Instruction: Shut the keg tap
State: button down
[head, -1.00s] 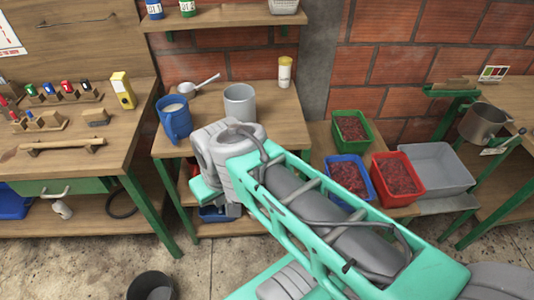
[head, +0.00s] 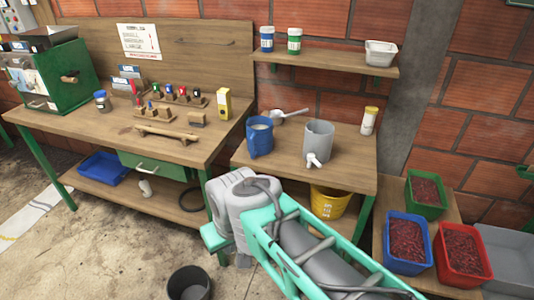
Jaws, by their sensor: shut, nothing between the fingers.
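The keg is a plain grey cylinder (head: 319,137) standing upright on the small wooden table, right of the blue jug. Its white tap (head: 313,160) sticks out low on the front, toward me. The tap is too small to tell whether its lever is open or shut, and I see no stream from it. My arm crosses the lower middle of the head view, in front of and below the table, apart from the keg. My gripper's fingers do not show.
A blue jug (head: 259,138) and a ladle (head: 288,115) stand left of the keg; a yellow-capped jar (head: 369,121) stands right. A yellow bucket (head: 330,203) sits below the tabletop. Red-filled crates (head: 404,240) stand at right. A dark bucket (head: 188,284) stands on the floor.

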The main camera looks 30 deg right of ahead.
aim_at(310, 158)
jog(key=u, duration=0.4)
jog(key=i, duration=1.2)
jog(key=z, duration=0.55)
